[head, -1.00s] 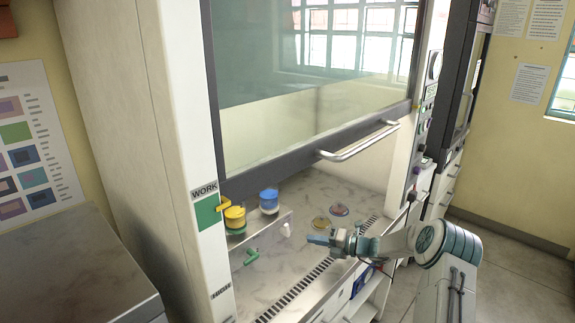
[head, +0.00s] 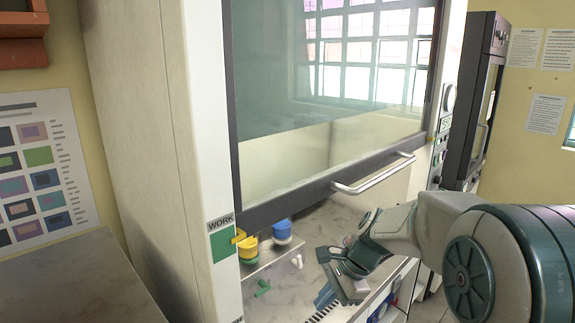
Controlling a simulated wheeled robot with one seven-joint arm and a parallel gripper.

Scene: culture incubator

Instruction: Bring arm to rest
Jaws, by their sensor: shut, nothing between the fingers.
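My gripper (head: 327,262) is at the front opening of the hood, below the raised glass sash (head: 320,130) and its handle bar. Its fingers are close together and hold nothing. My arm reaches in from the right and covers part of the hood's work surface (head: 338,216). The two dishes on that surface are hidden behind my arm.
A yellow-lidded jar (head: 247,248) and a blue-lidded jar (head: 282,230) stand at the hood's left inside. A small green item (head: 263,287) lies in front of them. A bare grey counter (head: 70,280) is at the left. Papers hang on the right wall.

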